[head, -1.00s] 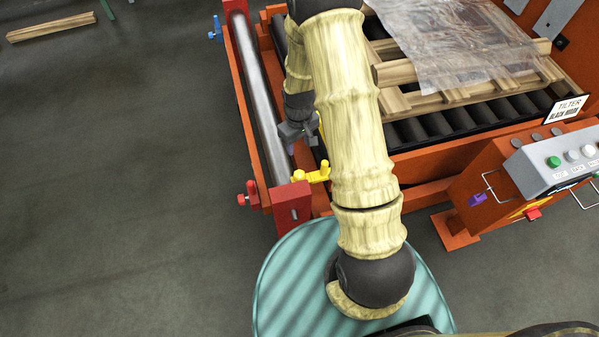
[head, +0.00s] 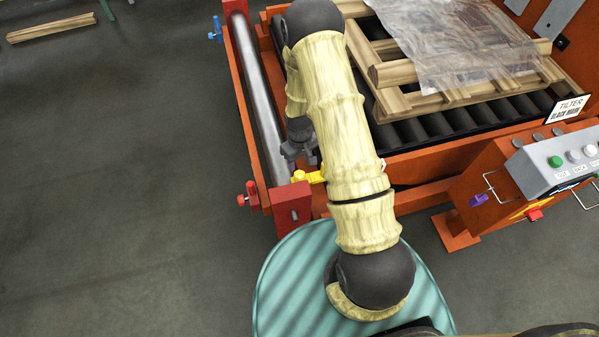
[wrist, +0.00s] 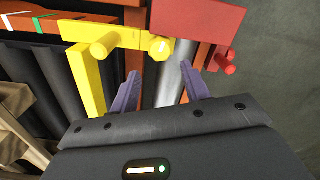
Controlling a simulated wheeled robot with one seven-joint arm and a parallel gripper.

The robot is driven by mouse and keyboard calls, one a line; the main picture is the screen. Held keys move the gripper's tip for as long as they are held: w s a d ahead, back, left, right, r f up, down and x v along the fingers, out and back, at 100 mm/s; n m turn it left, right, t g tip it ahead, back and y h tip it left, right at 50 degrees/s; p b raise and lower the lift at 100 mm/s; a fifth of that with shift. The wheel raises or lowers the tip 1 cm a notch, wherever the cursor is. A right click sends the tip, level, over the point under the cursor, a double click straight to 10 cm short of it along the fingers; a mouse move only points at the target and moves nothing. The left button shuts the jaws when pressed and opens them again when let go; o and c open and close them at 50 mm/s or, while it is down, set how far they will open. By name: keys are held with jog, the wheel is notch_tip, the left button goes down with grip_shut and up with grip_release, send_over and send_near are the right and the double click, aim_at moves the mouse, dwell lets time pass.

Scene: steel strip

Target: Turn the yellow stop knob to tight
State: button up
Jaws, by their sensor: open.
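The yellow stop knob (head: 299,176) sits beside the red end block (head: 292,203) of the long roller, partly behind my arm in the head view. In the wrist view the yellow stop shows a round knob end (wrist: 160,48), a stubby peg (wrist: 104,45) and a flat yellow bar (wrist: 88,82). My gripper (wrist: 160,70) is open, with its two purple fingers apart. The knob end lies just beyond the fingertips, roughly between them in the picture; I see no contact. In the head view my gripper (head: 302,152) is just behind the knob, mostly hidden by my arm.
A red knob (head: 246,196) is on the outer side of the orange frame, and a blue one (head: 215,30) is farther back. The steel roller (head: 256,95) runs along the frame. A film-covered wooden pallet (head: 450,60) and a control box (head: 555,165) are to the right.

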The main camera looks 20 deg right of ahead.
aim_at(299, 174)
notch_tip(299, 174, down, 8)
jog(key=shift+f, duration=0.15)
dwell(0.3)
jog(key=c, duration=0.7)
